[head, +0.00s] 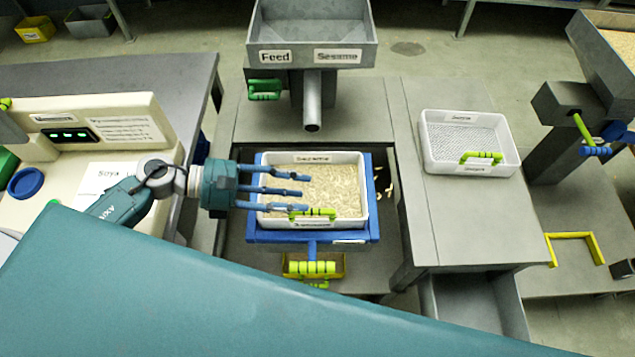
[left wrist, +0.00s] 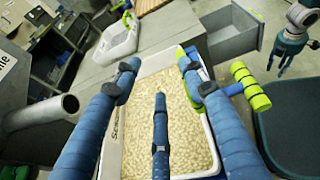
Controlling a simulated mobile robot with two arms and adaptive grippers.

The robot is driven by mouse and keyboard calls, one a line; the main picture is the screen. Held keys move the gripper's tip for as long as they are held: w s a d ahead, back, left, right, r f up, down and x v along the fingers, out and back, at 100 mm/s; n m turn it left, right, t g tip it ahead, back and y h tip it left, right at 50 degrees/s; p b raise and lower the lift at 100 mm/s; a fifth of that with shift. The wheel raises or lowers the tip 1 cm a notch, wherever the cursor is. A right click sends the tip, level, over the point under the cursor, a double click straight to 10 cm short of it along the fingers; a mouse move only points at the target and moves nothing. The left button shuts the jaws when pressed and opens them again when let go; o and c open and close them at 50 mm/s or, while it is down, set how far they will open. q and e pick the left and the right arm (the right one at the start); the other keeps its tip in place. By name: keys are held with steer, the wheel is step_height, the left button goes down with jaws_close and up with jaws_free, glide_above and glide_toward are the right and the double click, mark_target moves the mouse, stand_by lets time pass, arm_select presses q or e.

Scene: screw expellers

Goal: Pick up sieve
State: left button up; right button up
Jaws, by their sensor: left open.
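A white sieve tray (head: 362,206) full of pale seeds sits in a blue frame in the middle of the head view, with a green handle (head: 318,213) on its front rim. My left gripper (head: 303,192) is open and reaches over this tray from the left, its blue fingers spread above the seeds. In the left wrist view the seed-filled tray (left wrist: 185,130) lies below and between the fingers, which hide parts of its rim. A second white sieve tray (head: 470,135), empty with a mesh bottom, lies on the grey table to the right. My right gripper (left wrist: 293,48) shows small in the left wrist view, fingers apart.
The blue frame (head: 372,237) surrounds the filled tray. A grey feed hopper (head: 312,25) with a spout (head: 312,105) stands just behind it. A cream control panel (head: 95,125) is at the left. The grey table (head: 450,220) at right has free room in front of the mesh tray.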

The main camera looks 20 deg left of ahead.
mark_target(334, 210)
arm_select(q)
steer(key=shift+m+g+y, duration=0.3)
steer(key=shift+m+g, duration=0.3)
steer(key=shift+m, duration=0.1)
steer(key=d+f, duration=0.1)
steer(key=d+f+p, duration=0.1)
steer(key=d, duration=0.1)
steer(key=d+f, duration=0.1)
steer(key=shift+s+d, duration=0.2)
steer(key=shift+d, duration=0.05)
steer(key=p+x, duration=0.1)
steer(key=x, duration=0.2)
steer(key=p+x, duration=0.1)
steer(key=shift+s+d+f+p, duration=0.1)
steer(key=shift+s+d+p, duration=0.15)
steer(key=shift+d+p, duration=0.15)
steer(key=shift+d+f, duration=0.25)
steer(key=shift+d, duration=0.05)
steer(key=c, duration=1)
jaws_close()
arm_select(e)
steer(key=r, duration=0.1)
steer(key=s+r, duration=0.1)
steer(key=r, duration=0.1)
steer(key=shift+a+r, duration=0.15)
steer(key=shift+r, duration=0.05)
steer(key=shift+s, duration=0.1)
